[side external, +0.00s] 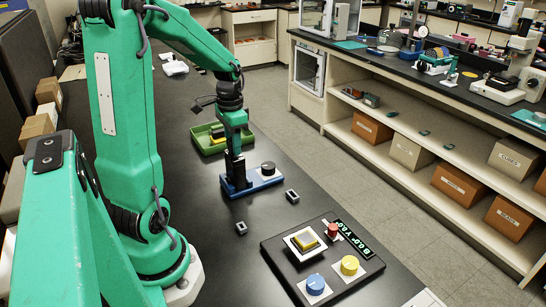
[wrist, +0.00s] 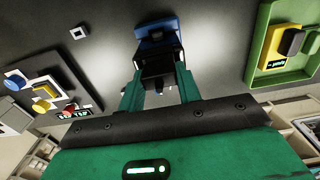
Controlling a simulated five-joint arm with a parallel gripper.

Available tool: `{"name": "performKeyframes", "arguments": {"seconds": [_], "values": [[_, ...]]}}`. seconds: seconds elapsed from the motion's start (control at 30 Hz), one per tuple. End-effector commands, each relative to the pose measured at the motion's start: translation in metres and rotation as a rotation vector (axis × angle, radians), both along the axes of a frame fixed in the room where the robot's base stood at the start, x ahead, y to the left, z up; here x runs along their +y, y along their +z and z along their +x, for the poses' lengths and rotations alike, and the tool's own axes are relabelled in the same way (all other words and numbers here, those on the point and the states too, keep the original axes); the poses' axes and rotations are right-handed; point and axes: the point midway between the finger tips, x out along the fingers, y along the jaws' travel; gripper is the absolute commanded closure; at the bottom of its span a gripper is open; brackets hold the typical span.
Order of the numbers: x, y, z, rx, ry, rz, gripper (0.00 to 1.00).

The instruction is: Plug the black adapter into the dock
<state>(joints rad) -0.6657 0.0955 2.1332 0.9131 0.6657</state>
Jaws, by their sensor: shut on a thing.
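My gripper (wrist: 158,84) points down, its green fingers closed on the black adapter (wrist: 157,70). In the side view the adapter (side external: 235,170) stands upright below the fingers, over the left part of the blue dock (side external: 250,184). Its lower end meets the dock in the picture, but I cannot tell whether it is seated or just above. A dark round knob (side external: 268,168) stands on the dock's right part. In the wrist view the blue dock (wrist: 151,32) shows beyond the adapter, which partly hides it.
A green tray (side external: 197,132) with a yellow and dark block lies behind the dock. Two small square pieces (side external: 292,196) (side external: 241,228) lie in front. A black panel (side external: 277,256) with coloured buttons is nearer. The dark bench (side external: 205,250) is otherwise mostly clear here.

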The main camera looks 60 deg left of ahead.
Motion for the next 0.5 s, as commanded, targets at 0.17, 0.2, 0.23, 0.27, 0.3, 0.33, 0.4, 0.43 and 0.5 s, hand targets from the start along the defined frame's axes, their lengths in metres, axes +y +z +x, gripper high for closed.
{"name": "performKeyframes", "arguments": {"seconds": [0.17,0.2,0.23,0.27,0.3,0.33,0.4,0.43,0.5], "values": [[0.0000,-0.0038,0.0000,0.000,0.000,0.000,1.00],[-0.0001,-0.0046,-0.0001,0.000,0.000,0.000,1.00],[-0.0001,-0.0051,-0.0001,0.000,0.000,0.000,1.00],[-0.0001,-0.0055,-0.0002,0.000,0.000,0.000,1.00],[-0.0002,-0.0060,-0.0002,0.000,0.000,0.000,1.00],[-0.0002,-0.0063,-0.0002,0.000,0.000,0.000,1.00],[-0.0002,-0.0067,-0.0002,0.000,0.000,0.000,1.00],[-0.0002,-0.0068,-0.0003,0.000,0.000,0.000,1.00],[-0.0002,-0.0069,-0.0003,0.000,0.000,0.000,1.00]]}}
